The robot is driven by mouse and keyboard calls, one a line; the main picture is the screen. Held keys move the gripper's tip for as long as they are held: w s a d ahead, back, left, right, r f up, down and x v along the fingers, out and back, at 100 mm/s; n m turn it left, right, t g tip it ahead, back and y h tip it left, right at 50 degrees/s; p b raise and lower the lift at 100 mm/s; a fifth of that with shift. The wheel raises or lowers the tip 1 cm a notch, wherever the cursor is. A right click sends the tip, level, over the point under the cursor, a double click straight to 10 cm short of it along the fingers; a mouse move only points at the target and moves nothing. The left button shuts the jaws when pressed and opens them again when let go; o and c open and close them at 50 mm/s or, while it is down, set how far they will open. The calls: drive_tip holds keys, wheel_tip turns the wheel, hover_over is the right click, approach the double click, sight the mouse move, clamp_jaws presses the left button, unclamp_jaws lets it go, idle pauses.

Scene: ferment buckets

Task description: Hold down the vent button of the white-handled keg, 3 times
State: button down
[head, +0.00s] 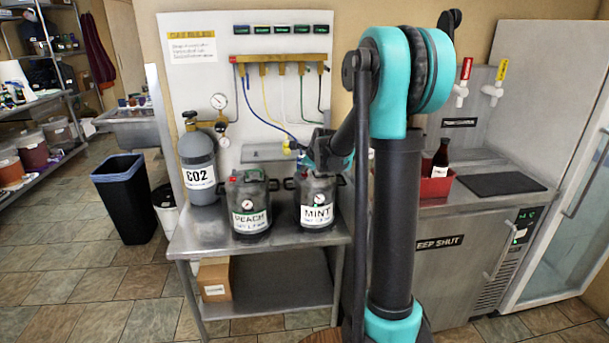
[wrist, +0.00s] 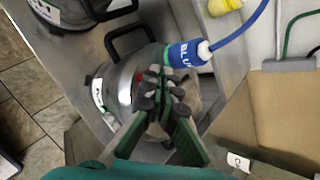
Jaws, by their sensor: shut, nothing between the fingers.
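The keg labelled MINT (head: 317,205) stands upright on the metal table, left of my arm's column. In the wrist view its silver top (wrist: 122,85) lies below my gripper, with a dark handle and a small red spot. My gripper (wrist: 164,88) is shut and empty, fingertips over the keg's top; I cannot tell whether they touch it. The fingers hide part of the top, and the vent button is not clearly visible. The keg labelled PEACH (head: 249,208) stands to its left, also with a dark handle. I see no white handle on either keg.
A blue-collared connector (wrist: 187,54) with a blue hose sits beside the fingers. A grey CO2 cylinder (head: 199,165) stands at the table's left. Hoses hang from the manifold (head: 280,58) behind. A red caddy (head: 436,187) sits on the counter at right.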

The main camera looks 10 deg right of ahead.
sight(305, 174)
drive_tip(key=shift+f, duration=0.45)
idle(0.4)
idle(0.3)
drive_tip(key=shift+r, duration=1)
drive_tip(key=shift+r, duration=2.5)
wheel_tip(305, 174, up, 4)
drive_tip(key=shift+f, duration=0.1)
